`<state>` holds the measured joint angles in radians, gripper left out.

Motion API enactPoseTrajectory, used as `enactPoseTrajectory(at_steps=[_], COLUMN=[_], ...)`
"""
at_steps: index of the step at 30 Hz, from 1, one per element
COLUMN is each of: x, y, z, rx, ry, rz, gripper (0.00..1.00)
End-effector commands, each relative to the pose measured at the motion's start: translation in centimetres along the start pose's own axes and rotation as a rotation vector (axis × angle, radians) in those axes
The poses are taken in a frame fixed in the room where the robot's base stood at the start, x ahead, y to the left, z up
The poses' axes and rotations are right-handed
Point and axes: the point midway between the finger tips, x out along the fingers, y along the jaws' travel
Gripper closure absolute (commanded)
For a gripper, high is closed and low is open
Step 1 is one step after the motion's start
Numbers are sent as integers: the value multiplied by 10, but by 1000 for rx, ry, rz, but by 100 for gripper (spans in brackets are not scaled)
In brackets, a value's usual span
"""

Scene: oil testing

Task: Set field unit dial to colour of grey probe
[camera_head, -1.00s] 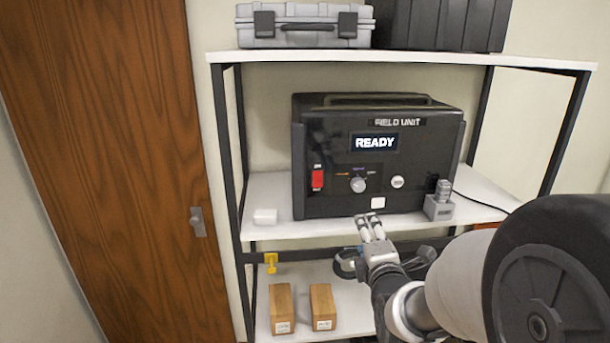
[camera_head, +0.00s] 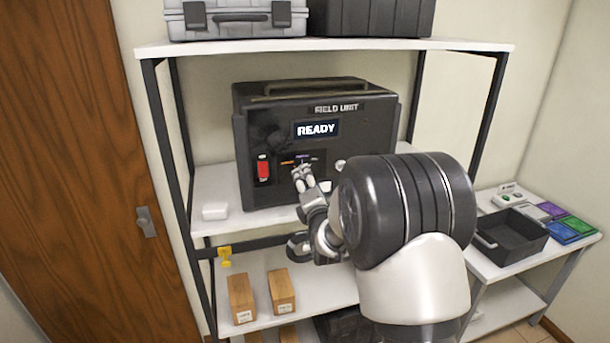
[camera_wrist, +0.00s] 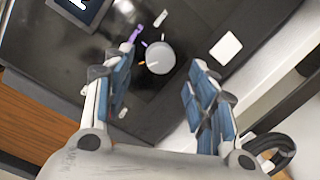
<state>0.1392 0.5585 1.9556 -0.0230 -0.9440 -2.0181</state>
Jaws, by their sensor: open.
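The black field unit (camera_head: 365,110) stands on the middle shelf with its screen (camera_head: 317,129) reading READY. Its round grey dial (camera_wrist: 160,57) shows in the wrist view between my fingers, with purple and orange marks beside it. In the head view my gripper (camera_head: 302,174) covers the dial. In the wrist view my gripper (camera_wrist: 158,88) is open, its blue-padded fingers on either side of the dial with gaps. I cannot tell where the dial points. No grey probe can be made out now.
A red switch (camera_head: 263,169) is left of the dial. A white block (camera_head: 215,212) lies on the shelf. Boxes (camera_head: 242,298) stand below. At right, a side table holds a black tray (camera_head: 512,240) and coloured pads, including a purple one (camera_head: 551,208).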

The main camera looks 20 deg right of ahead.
Motion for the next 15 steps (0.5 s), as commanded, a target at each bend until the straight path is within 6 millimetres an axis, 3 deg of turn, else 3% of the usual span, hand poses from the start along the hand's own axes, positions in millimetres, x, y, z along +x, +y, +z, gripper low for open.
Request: enactPoseTrajectory(at_steps=[6,15], x=[33,43], y=[0,0], z=[0,0], rx=[1,1], ry=[0,1], rz=[0,-1], gripper=[48,48])
